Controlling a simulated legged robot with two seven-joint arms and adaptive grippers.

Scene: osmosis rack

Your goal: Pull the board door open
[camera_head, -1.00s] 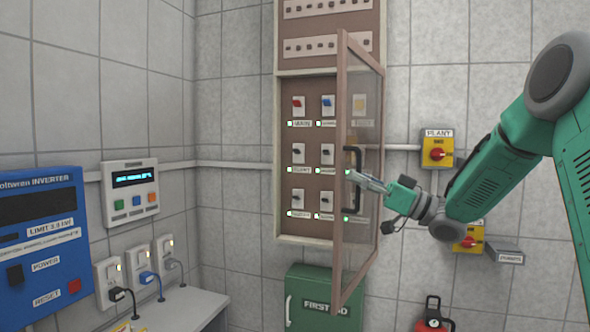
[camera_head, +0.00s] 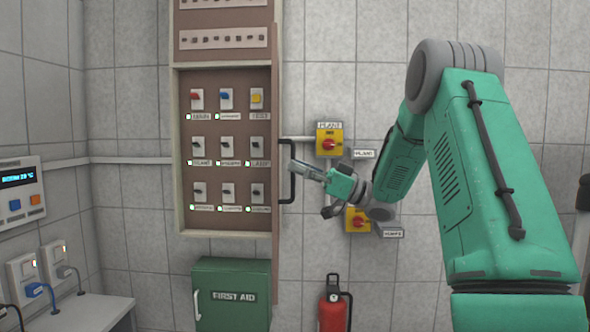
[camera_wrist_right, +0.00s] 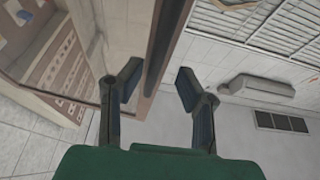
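The board door (camera_head: 275,200) stands swung out from the board (camera_head: 178,150) and shows nearly edge-on at the board's right side. Its black handle (camera_head: 289,172) sticks out on the right face of the door. My right gripper (camera_head: 298,166) is at the handle, its fingertips overlapping it in the head view. In the right wrist view its two dark fingers (camera_wrist_right: 158,85) are spread apart, with the door's brown frame (camera_wrist_right: 157,55) passing behind the gap. My left gripper is not in view.
Yellow switch boxes (camera_head: 329,140) are on the wall right of the door, the lower one behind my right arm. A green first aid box (camera_head: 232,294) hangs below the board. A red extinguisher (camera_head: 333,306) stands lower right. A counter (camera_head: 88,312) is at lower left.

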